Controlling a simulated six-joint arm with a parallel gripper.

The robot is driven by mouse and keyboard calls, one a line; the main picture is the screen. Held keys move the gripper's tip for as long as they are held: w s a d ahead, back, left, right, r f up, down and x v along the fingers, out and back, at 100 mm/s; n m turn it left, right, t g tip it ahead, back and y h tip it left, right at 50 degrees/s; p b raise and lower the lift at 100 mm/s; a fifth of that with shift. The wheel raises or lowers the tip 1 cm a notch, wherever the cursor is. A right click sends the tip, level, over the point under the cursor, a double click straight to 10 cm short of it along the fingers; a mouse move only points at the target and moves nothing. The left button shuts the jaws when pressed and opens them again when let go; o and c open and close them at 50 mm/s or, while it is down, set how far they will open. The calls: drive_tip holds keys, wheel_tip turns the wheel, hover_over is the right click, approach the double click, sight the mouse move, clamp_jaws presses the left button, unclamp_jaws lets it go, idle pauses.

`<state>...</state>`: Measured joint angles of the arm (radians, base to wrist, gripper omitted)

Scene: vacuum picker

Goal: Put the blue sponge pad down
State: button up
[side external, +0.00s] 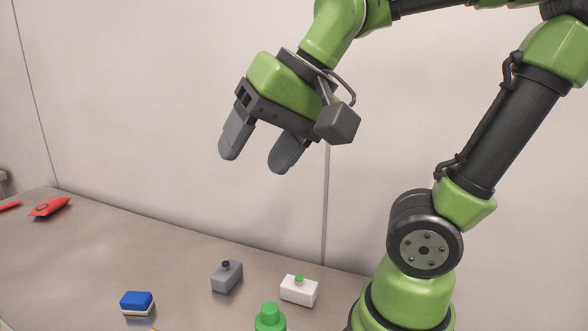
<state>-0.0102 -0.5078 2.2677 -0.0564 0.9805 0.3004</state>
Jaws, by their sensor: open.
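The blue sponge pad (137,301) lies on the table (110,247) at the lower left. It has a blue top, a white layer and a darker underside. My gripper (254,163) is open and empty, its two grey fingers apart and pointing down. It is high above the table, up and to the right of the sponge pad, and not touching it.
A green bottle (270,319) is cut off below. A red packet (50,207) lies far left. A wall (130,110) stands behind.

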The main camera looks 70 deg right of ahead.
drive_tip(key=s+n, duration=0.1)
drive_tip(key=s+f+n, duration=0.1)
drive_tip(key=s, duration=0.1)
drive_tip(key=s+f+n, duration=0.1)
drive_tip(key=shift+s+f+t, duration=0.1)
drive_tip(key=shift+s+t, duration=0.05)
drive_tip(key=shift+t, duration=0.25)
idle(0.8)
